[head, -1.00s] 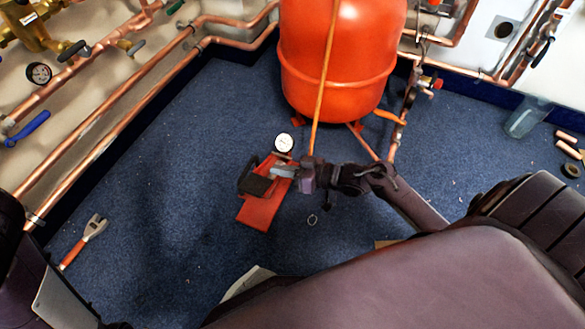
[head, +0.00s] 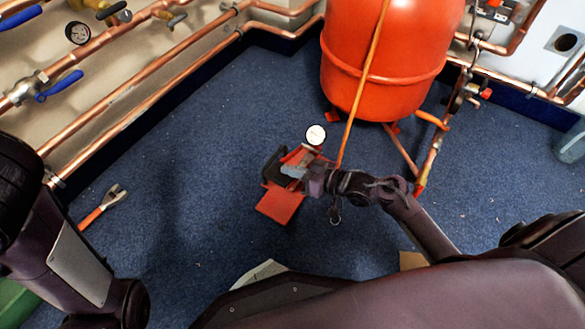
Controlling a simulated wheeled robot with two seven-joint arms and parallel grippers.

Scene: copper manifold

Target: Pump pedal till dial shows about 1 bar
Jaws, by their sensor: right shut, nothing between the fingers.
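The red foot pump (head: 280,203) stands on the blue carpet in the middle of the head view. Its black pedal (head: 273,166) is at the pump's left side. The round white dial (head: 316,135) is at its far end; its needle is too small to read. My right gripper (head: 291,171) is shut and empty, its fingertips over the pump beside the pedal. I cannot tell whether they touch the pedal. An orange hose (head: 362,85) rises behind the right gripper across the orange tank (head: 385,50). My left arm is at the left edge; its gripper is not in view.
Copper pipes (head: 150,100) run along the left wall, with another gauge (head: 78,33) and blue-handled valves. A claw hammer (head: 103,205) lies on the carpet at left. A clear container (head: 572,143) stands at the right edge.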

